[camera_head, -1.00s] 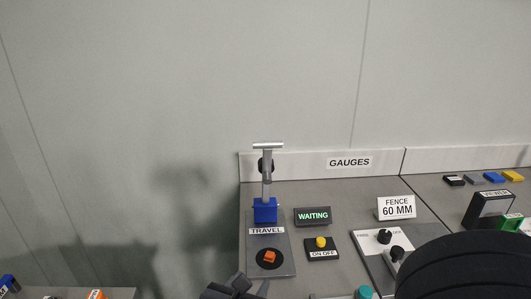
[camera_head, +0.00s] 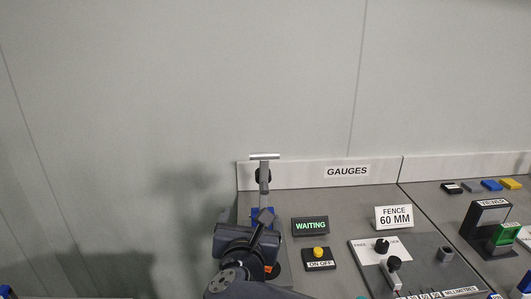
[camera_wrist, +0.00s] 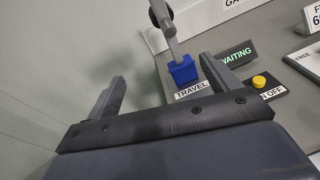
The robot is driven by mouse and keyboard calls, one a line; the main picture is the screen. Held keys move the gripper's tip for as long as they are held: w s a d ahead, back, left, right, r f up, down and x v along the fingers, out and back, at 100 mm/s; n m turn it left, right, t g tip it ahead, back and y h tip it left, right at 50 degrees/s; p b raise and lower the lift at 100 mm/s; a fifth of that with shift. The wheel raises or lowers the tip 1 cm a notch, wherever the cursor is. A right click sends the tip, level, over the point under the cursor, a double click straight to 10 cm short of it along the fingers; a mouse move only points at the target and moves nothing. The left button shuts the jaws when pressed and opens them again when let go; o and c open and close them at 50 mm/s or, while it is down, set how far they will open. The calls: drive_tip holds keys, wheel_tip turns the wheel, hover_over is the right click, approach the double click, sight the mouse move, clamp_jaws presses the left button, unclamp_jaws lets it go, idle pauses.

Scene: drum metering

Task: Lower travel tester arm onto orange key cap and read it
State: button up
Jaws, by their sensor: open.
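The travel tester arm (camera_head: 264,178) stands raised at the back of its station, with a pale crossbar on top. Its blue base block (camera_wrist: 183,70) shows in the wrist view above the TRAVEL label (camera_wrist: 192,90). A sliver of the orange key cap (camera_head: 268,269) shows beside my gripper in the head view; most of it is hidden. My gripper (camera_head: 262,222) is over the TRAVEL station, in front of the blue block. In the wrist view its two fingers (camera_wrist: 163,84) are spread apart with nothing between them. The display sign (camera_head: 310,226) reads WAITING.
A yellow button (camera_head: 318,253) on an ON OFF box sits right of the station. A FENCE 60 MM sign (camera_head: 394,217) and a panel with black knobs (camera_head: 382,246) lie further right. A dark frame with a green block (camera_head: 506,234) stands at far right. The wall is behind.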

sight(265, 158)
drive_tip(key=w+d+r+n+t+y, duration=0.1)
drive_tip(key=d+r, duration=0.1)
drive_tip(key=r, duration=0.3)
drive_tip(key=w+d+r+n+t+y, duration=0.1)
drive_tip(key=w+d+r+n, duration=0.1)
drive_tip(key=r, duration=0.2)
drive_tip(key=w, duration=1)
drive_tip(key=shift+w+a+r, duration=0.15)
drive_tip(key=c, duration=1.4)
